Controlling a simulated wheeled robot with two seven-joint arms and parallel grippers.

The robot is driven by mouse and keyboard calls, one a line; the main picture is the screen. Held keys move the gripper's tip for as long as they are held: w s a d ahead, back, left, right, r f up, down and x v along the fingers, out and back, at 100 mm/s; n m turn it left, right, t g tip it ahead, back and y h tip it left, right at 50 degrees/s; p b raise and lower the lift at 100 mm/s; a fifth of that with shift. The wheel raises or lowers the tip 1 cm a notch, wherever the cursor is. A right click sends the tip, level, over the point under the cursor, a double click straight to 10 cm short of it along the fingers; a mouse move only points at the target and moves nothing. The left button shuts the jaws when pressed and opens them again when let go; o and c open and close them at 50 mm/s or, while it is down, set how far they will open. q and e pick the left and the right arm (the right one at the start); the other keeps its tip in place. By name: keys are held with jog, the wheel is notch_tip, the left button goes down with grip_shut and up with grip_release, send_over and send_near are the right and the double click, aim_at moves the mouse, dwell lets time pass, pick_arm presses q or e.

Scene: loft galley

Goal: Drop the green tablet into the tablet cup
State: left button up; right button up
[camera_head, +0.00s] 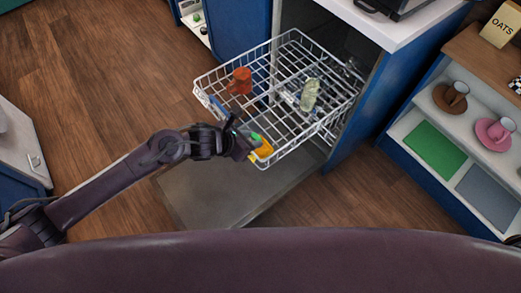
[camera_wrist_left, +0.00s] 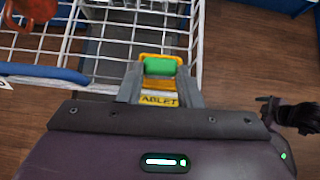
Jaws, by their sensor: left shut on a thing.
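The green tablet (camera_wrist_left: 160,66) is between the fingertips of my left gripper (camera_wrist_left: 160,77), which is shut on it. The yellow tablet cup (camera_wrist_left: 160,101), with black lettering partly hidden by the gripper, is directly below and around the tablet in the left wrist view. In the head view, my left gripper (camera_head: 248,148) is at the near corner of the rack, with the green tablet (camera_head: 256,139) beside the yellow cup (camera_head: 265,149). I cannot tell whether the tablet is above the cup's rim or partly inside. My right gripper is not seen.
The white wire rack (camera_head: 213,76) is pulled out over an open door (camera_head: 210,195). It holds a red mug (camera_head: 240,80) and a pale glass (camera_head: 309,95). Open shelves with cups on saucers (camera_head: 492,133) stand at right. Wood floor is clear at left.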

pick_arm(q)
jog(key=shift+f, duration=0.2)
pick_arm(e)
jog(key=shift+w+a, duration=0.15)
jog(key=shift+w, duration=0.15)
pick_arm(q)
jog(key=o, duration=1)
jog(key=shift+o, duration=0.2)
jog(key=v, duration=0.7)
jog(key=shift+s+a+r, duration=0.15)
jog(key=shift+a+r, duration=0.1)
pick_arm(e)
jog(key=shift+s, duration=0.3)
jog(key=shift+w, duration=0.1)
